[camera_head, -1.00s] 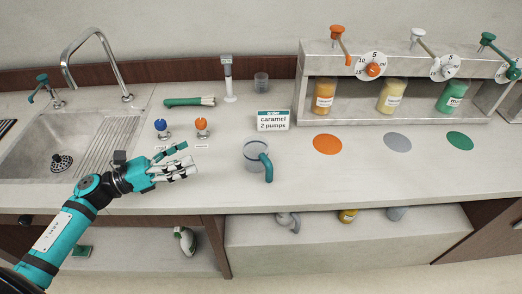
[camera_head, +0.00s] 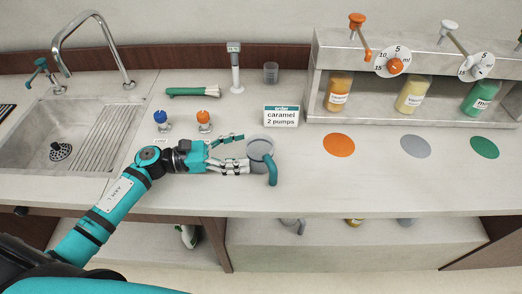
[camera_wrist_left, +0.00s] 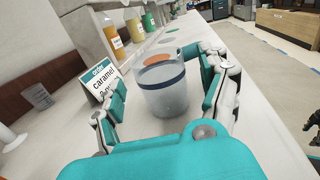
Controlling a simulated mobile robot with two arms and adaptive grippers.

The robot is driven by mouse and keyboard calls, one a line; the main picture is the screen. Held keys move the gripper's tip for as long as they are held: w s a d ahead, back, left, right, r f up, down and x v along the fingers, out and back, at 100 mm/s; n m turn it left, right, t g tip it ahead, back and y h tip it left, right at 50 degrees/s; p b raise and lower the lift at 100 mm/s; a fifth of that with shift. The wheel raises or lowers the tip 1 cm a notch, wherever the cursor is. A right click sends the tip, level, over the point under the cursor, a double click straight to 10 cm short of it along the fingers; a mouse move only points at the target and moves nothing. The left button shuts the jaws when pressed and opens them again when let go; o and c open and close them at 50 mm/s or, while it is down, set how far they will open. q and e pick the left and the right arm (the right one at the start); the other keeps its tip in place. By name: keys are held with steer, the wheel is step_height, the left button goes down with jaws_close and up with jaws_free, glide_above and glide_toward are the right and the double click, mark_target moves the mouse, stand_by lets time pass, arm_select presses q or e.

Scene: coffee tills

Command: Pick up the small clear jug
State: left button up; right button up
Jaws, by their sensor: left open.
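The small clear jug (camera_head: 259,150) stands upright on the counter in the head view, with a dark band near its rim and a teal handle on its right side. It also shows in the left wrist view (camera_wrist_left: 163,92), in the space ahead of and between the fingers. My left gripper (camera_head: 243,153) is open just left of the jug, its fingertips close to the jug's side; I cannot tell whether they touch it. In the left wrist view the open fingers (camera_wrist_left: 165,105) lie on either side of the jug.
An order card (camera_head: 281,116) reading caramel, 2 pumps stands behind the jug. A small clear cup (camera_head: 270,73) is farther back. Orange and blue knobs (camera_head: 204,121) stand behind my left gripper. The sink (camera_head: 50,130) is left. The syrup rack (camera_head: 400,118) and colored discs (camera_head: 339,145) are right.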

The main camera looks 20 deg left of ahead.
mark_target(260, 147)
arm_select(q)
steer(key=shift+w+d, duration=0.1)
steer(key=shift+d, duration=0.15)
steer(key=shift+w+d+p, duration=0.2)
steer(key=shift+w+p, duration=0.05)
steer(key=shift+p, duration=0.05)
steer(key=p+x, duration=0.2)
steer(key=x, duration=0.1)
steer(key=shift+w+d, duration=0.25)
steer(key=shift+w+d+f, duration=0.2)
steer(key=shift+d, duration=0.25)
steer(key=shift+a, duration=0.1)
steer(key=c, duration=1)
arm_select(e)
step_height(260, 147, up, 3)
steer(key=shift+f, duration=0.15)
arm_select(q)
steer(key=shift+o, duration=0.2)
